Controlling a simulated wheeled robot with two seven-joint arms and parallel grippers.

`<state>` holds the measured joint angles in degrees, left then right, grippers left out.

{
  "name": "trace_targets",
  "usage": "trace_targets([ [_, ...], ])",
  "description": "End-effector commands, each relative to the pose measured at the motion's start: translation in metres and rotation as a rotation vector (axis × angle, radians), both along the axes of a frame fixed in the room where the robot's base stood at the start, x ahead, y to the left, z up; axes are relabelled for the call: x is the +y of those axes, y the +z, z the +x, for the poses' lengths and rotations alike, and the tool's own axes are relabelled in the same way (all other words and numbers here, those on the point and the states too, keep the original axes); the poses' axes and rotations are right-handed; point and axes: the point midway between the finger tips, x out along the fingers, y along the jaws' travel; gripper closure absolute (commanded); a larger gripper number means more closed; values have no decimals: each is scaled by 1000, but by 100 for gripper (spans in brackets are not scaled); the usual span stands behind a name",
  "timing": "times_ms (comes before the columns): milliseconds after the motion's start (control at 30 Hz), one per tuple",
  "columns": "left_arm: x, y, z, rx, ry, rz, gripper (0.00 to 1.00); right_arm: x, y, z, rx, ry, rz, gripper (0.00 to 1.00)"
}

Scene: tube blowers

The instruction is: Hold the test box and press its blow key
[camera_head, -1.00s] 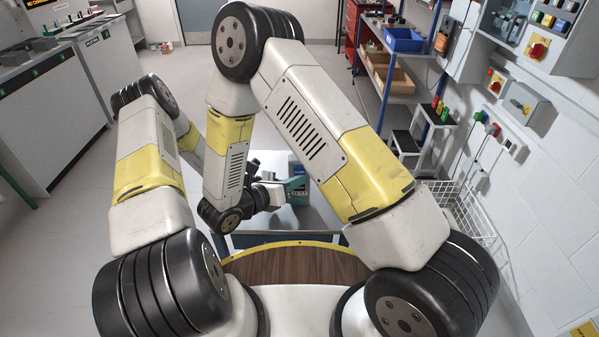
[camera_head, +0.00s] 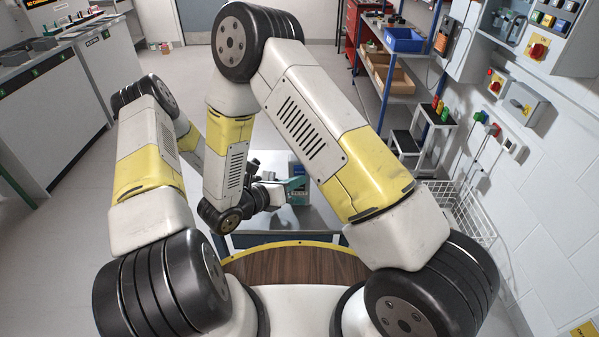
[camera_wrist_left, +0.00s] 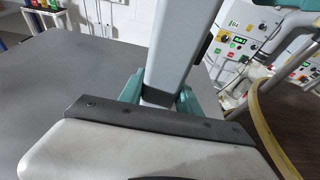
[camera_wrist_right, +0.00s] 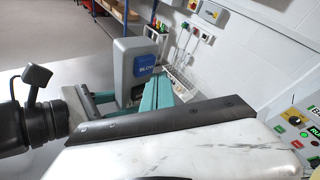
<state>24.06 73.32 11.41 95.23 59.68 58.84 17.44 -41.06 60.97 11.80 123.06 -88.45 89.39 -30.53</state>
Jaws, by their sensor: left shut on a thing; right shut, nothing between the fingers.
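The test box, a grey-blue upright case, shows in the head view (camera_head: 299,182) on the grey table. In the right wrist view it has a blue BLOW label (camera_wrist_right: 145,65) on its face. In the left wrist view my left gripper (camera_wrist_left: 160,100) is shut on the box's grey upright part (camera_wrist_left: 172,55), with a teal finger on each side. My right gripper (camera_wrist_right: 158,93) is shut and empty, its teal fingertips in front of the box's lower right. I cannot tell whether they touch it. I cannot make out the blow key. My right arm partly covers the head view.
The grey tabletop (camera_wrist_left: 60,85) is bare around the box in the left wrist view. A white wire basket (camera_head: 455,208) is right of the table. My left wrist is close on the left in the right wrist view. A control panel with buttons is on the wall at right.

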Motion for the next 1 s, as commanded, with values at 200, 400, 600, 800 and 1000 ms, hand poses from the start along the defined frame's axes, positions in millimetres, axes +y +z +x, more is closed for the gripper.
trace_targets([
  [200, 0, 0, 0, 0, 0, 0, 100, 0, 0, 0, 0, 0, 0, 100],
  [400, 0, 0, 0, 0, 0, 0, 100, 0, 1, 6, -2, -1, 0, 100],
  [600, 0, 0, 0, 0, 0, 0, 100, 0, 0, 8, 0, 0, 0, 100],
  [800, 0, 0, 0, 0, 0, 0, 100, 0, 0, 8, 0, 0, 0, 100],
  [1000, 0, 0, 0, 0, 0, 0, 100, 0, 0, 10, 0, 0, 0, 100],
])
